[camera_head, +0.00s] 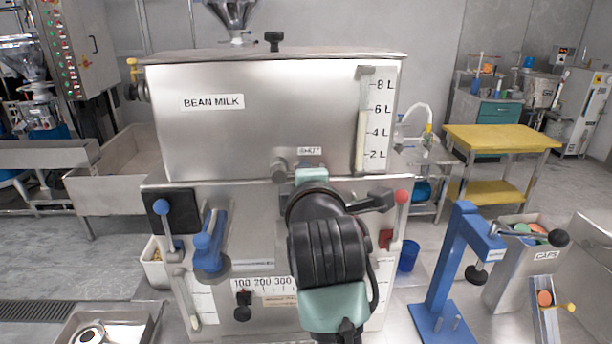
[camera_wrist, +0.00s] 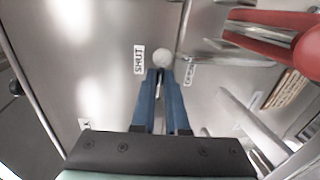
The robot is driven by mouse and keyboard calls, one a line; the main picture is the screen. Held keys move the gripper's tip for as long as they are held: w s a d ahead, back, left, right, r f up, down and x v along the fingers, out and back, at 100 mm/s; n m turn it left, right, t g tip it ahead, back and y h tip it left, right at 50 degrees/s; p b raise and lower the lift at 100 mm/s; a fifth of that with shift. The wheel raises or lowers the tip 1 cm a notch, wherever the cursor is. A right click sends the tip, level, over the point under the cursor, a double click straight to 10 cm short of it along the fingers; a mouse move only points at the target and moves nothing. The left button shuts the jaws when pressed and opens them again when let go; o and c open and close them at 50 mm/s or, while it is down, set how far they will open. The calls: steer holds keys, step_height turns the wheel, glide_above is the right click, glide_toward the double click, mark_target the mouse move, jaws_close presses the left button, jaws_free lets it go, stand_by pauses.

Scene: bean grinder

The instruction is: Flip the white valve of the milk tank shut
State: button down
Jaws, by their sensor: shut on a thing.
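The milk tank (camera_head: 215,135) is a steel box labelled BEAN MILK, with a level gauge on its right. The wrist view shows the round white end of the valve (camera_wrist: 163,57) right at the fingertips of my gripper (camera_wrist: 161,76). The two blue fingers are shut on the valve with a narrow gap between them. The SHUT label (camera_wrist: 139,60) is just left of the white end, and the OPEN label (camera_wrist: 189,73) is close to its right. In the head view my arm hides the valve and fingers; the SHUT label (camera_head: 309,150) shows above them.
A red handle (camera_wrist: 275,38) sticks out at the right in the wrist view. In the head view, a lever with a red knob (camera_head: 402,196) is right of my arm, and a blue-knobbed lever (camera_head: 162,208) is left. A blue press stand (camera_head: 452,265) is at the right.

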steer(key=c, duration=0.9)
jaws_free()
steer(key=shift+c, duration=0.2)
steer(key=s+r+b, duration=0.2)
steer(key=s+b, duration=0.1)
steer(key=s, duration=0.9)
steer(key=shift+s+r, duration=0.3)
steer(key=shift+s, duration=0.1)
steer(key=s+a+r+m+t, duration=0.2)
steer(key=s+r+m+t, duration=0.3)
steer(key=r+m, duration=0.4)
steer(key=s+a+r+m+t, duration=0.2)
steer(key=s+r+m+t, duration=0.4)
steer(key=r+m, duration=0.3)
step_height(320, 180, up, 3)
steer(key=shift+r+t, duration=0.1)
steer(key=shift+t, duration=0.2)
